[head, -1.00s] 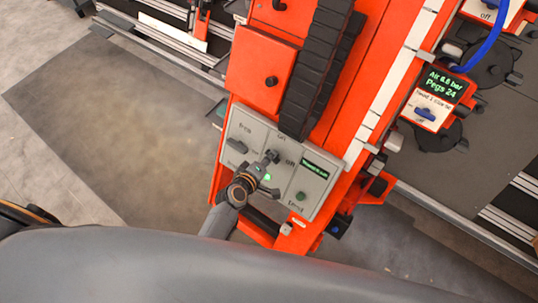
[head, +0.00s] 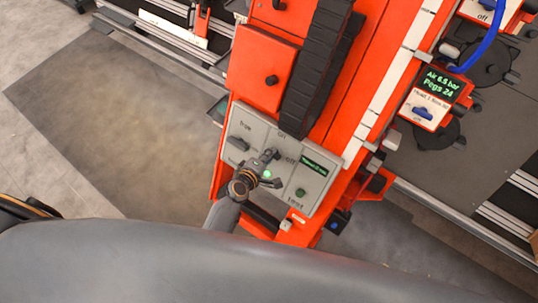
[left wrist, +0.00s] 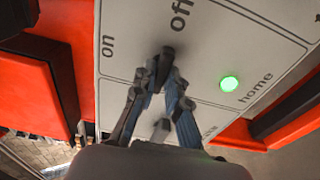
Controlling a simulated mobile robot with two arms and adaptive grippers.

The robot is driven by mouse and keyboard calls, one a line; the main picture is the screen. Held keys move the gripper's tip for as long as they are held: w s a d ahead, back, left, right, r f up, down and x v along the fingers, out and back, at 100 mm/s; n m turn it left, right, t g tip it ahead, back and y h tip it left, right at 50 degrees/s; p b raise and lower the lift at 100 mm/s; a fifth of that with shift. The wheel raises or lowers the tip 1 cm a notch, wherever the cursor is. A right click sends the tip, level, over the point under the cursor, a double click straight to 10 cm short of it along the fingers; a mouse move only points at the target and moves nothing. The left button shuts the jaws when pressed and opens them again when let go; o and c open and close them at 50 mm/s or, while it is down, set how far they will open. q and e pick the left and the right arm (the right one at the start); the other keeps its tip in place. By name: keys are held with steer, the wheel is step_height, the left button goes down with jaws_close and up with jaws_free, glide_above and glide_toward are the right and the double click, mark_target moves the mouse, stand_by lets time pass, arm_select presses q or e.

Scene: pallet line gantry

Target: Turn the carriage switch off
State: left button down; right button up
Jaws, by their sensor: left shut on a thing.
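The carriage switch (left wrist: 166,52) is a small dark knob on a pale grey panel, with "on" to its left and "off" just beyond it in the left wrist view. Its visible end points toward "off" there. My left gripper (left wrist: 160,76) is shut on this knob, with its fingers hiding the rest. In the head view my left gripper (head: 268,160) reaches up to the panel (head: 238,122) from below, at the knob between the "on" and "off" labels. My right gripper is not in view.
A green light (left wrist: 229,83) glows beside the knob, near "home".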

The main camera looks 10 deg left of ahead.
arm_select(q)
steer(key=c, duration=1.4)
jaws_free()
steer(key=shift+o, duration=0.2)
steer(key=v, duration=1.2)
